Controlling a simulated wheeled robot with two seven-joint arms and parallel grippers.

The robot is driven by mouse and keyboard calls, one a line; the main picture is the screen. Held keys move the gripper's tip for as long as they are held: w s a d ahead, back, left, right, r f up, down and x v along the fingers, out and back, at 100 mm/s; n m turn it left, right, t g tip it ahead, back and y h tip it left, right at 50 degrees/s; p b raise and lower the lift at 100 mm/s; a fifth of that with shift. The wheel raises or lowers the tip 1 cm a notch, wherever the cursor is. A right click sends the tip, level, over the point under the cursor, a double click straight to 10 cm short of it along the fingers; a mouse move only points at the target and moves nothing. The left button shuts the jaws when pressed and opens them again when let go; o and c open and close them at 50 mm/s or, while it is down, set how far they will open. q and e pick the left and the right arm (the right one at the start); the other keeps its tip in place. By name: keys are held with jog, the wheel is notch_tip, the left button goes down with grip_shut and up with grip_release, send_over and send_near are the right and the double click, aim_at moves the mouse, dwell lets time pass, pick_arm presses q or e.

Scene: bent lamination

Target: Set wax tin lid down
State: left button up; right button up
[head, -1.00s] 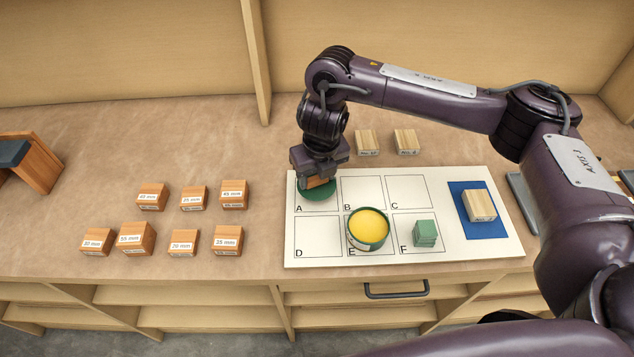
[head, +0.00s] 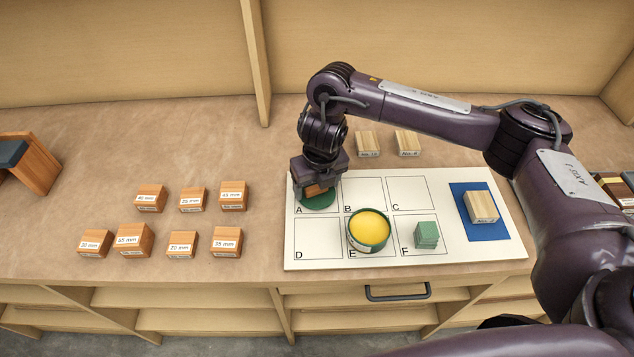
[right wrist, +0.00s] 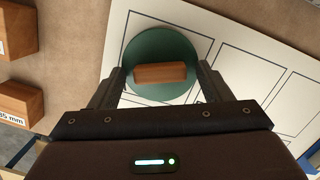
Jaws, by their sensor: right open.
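The wax tin lid (head: 320,202) is a green disc with a wooden block handle (right wrist: 160,73). It appears to lie flat on the white board in cell A. My right gripper (right wrist: 161,82) is open above it, with one finger beyond each end of the handle and a small gap on both sides. In the head view my right gripper (head: 317,184) hides the back of the lid. The wax tin (head: 368,230), green with yellow wax inside, stands open in cell E. My left gripper is not in view.
The white board (head: 318,262) has lettered cells; B, C and D are empty. A green block (head: 426,235) stands in F, and a pale wood block (head: 480,206) sits on a blue patch (head: 487,232). Several labelled wood blocks (head: 183,243) stand left of the board.

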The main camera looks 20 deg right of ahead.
aim_at(320, 198)
jog(key=shift+r, duration=0.5)
notch_tip(320, 198, up, 11)
jog(key=s+p, duration=0.1)
jog(key=p, duration=0.1)
jog(key=shift+s+r, duration=0.15)
jog(key=shift+s, duration=0.25)
jog(key=shift+d, duration=0.1)
